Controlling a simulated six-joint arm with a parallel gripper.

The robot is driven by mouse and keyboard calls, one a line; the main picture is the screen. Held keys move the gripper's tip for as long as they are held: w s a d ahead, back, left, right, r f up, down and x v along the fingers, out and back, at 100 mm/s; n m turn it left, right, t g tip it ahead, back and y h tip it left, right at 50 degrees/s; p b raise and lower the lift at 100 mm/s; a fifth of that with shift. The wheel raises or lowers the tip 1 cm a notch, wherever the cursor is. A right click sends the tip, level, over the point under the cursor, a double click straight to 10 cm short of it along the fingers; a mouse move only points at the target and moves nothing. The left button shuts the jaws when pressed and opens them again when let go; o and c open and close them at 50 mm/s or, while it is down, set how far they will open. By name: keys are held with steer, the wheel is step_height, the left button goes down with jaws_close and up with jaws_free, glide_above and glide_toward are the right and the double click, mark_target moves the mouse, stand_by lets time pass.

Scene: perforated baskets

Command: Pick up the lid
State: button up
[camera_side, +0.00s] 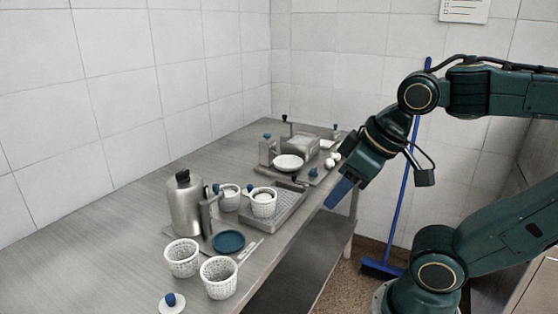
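A round white lid (166,309) with a blue knob lies flat on the metal table at the front, near the bottom edge of the side view. My gripper (337,194) has blue fingers and points down past the table's right edge, well to the right of and behind the lid. It is apart from the lid, and no object shows in it. The fingers appear as one block from this angle, so their opening is hidden.
Two white perforated baskets (182,261) (219,280) stand behind the lid. Beyond them are a blue disc (229,242), a metal canister (184,208), more white baskets (263,206), a metal tray (285,211) and a white bowl (287,163). The table's left side is clear.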

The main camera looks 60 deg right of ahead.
steer(key=shift+o, duration=1)
